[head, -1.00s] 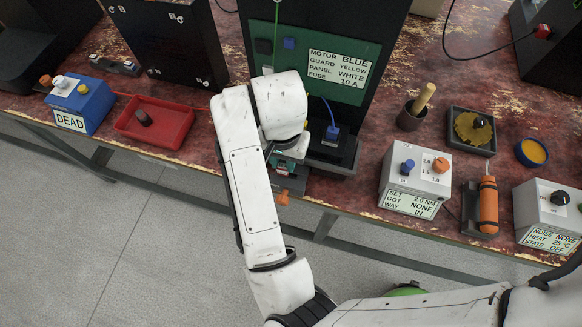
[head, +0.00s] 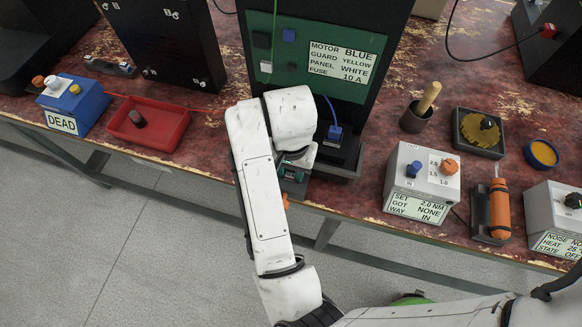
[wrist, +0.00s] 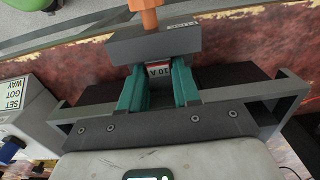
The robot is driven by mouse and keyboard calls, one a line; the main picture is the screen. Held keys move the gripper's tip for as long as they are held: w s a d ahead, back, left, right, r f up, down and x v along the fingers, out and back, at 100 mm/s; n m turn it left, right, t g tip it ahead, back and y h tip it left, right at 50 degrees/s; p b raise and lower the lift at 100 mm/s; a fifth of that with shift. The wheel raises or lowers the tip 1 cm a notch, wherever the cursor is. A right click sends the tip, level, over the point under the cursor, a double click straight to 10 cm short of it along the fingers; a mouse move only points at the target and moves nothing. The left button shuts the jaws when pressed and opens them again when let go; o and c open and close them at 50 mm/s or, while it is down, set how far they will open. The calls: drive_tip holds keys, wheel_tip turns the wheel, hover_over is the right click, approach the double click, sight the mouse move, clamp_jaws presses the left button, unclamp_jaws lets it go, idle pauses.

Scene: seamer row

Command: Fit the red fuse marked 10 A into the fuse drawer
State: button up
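The fuse (wrist: 158,70), with a white label reading 10 A and a thin red edge, sits between the teal fingertips of my gripper (wrist: 159,84) in the wrist view. The fingers look closed on its sides. The grey fuse drawer (wrist: 154,43) with an orange handle (wrist: 150,14) lies right at the fingertips. I cannot tell how deep the fuse sits in it. In the head view my gripper (head: 293,172) is at the foot of the dark cabinet, mostly hidden by my white arm. Only a bit of the orange handle (head: 285,201) shows there.
The cabinet's green panel (head: 290,60) carries a card reading FUSE 10 A. A blue plug (head: 335,132) stands close right of my gripper. A red tray (head: 112,128) with a dark cylinder (head: 137,118) lies left, beside a blue box (head: 75,104) marked DEAD. A grey SET box (head: 420,182) stands right.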

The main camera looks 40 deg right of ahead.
drive_tip(key=o, duration=0.3)
drive_tip(key=shift+o, duration=0.2)
wheel_tip(320, 180, up, 12)
drive_tip(key=p, duration=0.3)
drive_tip(key=shift+r+p, duration=0.15)
drive_tip(key=shift+p, duration=0.25)
